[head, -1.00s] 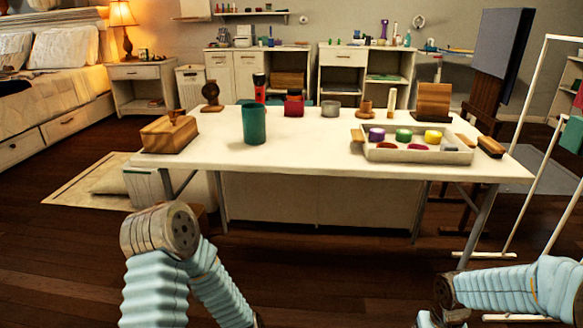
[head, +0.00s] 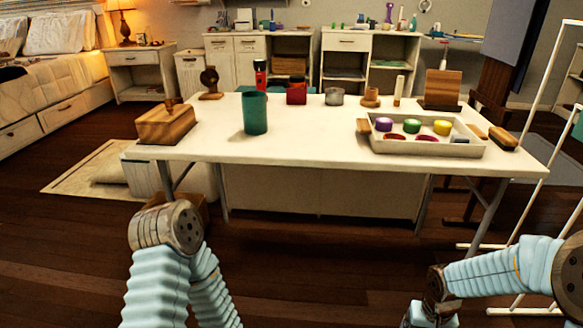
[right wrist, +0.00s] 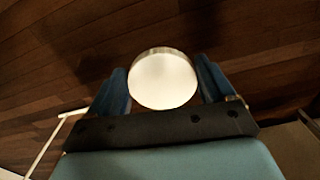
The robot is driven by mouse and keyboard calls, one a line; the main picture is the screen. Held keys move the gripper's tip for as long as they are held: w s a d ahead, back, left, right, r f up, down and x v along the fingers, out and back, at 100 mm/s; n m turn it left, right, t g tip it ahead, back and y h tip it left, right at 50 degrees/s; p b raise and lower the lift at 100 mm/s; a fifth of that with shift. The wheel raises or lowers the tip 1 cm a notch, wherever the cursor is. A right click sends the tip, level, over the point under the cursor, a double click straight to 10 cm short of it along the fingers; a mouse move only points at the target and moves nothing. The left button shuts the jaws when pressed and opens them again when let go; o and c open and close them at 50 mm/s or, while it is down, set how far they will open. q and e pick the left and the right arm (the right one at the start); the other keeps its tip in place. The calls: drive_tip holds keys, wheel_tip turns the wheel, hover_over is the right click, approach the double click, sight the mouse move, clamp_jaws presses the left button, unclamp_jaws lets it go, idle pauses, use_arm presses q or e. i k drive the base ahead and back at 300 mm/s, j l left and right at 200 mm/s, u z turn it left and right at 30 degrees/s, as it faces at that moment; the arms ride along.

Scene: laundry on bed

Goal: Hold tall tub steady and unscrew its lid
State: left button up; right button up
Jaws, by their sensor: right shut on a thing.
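A tall teal-green tub (head: 255,113) stands upright on the white table, left of its middle. Its top looks open, but this is small to tell. My right gripper (right wrist: 163,82) is shut on a round, pale, lid-like disc (right wrist: 163,80), held between its two blue fingers above the wooden floor. In the head view my right arm runs down at the lower right, and its gripper is cut off by the bottom edge. My left arm is bent at the lower left, with its gripper out of view. Both arms are short of the table.
The white table (head: 330,150) stands ahead. A wooden box (head: 167,124) is left of the tub; a red jar (head: 296,93) and a grey tin (head: 334,96) are behind it. A tray (head: 428,148) holds several colored pots at right. A white rack (head: 520,215) stands at far right.

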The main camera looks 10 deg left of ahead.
sight(254, 103)
drive_tip(key=i+j+u, duration=0.15)
drive_tip(key=i+u, duration=0.4)
drive_tip(key=u, duration=0.25)
